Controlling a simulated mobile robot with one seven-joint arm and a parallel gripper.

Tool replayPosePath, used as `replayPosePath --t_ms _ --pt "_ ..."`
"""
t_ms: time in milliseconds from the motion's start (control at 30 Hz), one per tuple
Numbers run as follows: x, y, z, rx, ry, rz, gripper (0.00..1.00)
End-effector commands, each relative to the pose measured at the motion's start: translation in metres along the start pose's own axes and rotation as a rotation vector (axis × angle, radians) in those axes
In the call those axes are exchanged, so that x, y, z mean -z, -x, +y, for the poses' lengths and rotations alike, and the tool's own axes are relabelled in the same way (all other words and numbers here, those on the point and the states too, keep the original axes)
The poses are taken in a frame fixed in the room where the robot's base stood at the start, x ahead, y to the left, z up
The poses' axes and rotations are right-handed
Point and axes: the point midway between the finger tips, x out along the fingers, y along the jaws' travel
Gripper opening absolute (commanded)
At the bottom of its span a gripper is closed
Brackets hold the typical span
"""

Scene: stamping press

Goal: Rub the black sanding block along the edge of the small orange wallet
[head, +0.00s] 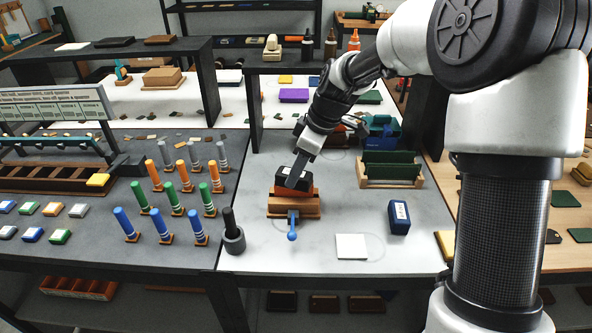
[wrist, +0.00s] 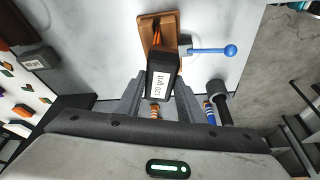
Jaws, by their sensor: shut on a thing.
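My gripper (head: 295,172) is shut on the black sanding block (head: 288,183), which carries a white "120 grit" label in the wrist view (wrist: 160,86). It holds the block over a brown wooden clamp (head: 294,208) with a blue ball-ended lever (head: 292,228). The small orange wallet (wrist: 156,34) shows as a narrow orange strip in the clamp, partly covered by the block. In the head view the block is right at the top of the clamp; I cannot tell whether it touches the wallet's edge.
A dark cup with a black-handled tool (head: 234,238) stands left of the clamp. A white square (head: 351,247) and a dark blue labelled block (head: 398,218) lie to the right. A rack with green panels (head: 391,168) stands behind right. Several coloured upright tools stand at left.

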Motion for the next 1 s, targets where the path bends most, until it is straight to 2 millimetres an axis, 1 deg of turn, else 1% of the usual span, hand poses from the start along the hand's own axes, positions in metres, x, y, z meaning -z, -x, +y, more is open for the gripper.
replayPosePath --t_ms 533,867,1000 --pt "-0.032 0.01 0.01 0.0 -0.003 -0.002 0.03" --pt "-0.033 0.011 0.01 0.001 -0.002 -0.002 0.03" --pt "-0.031 0.018 0.01 0.0 -0.001 -0.001 0.03"
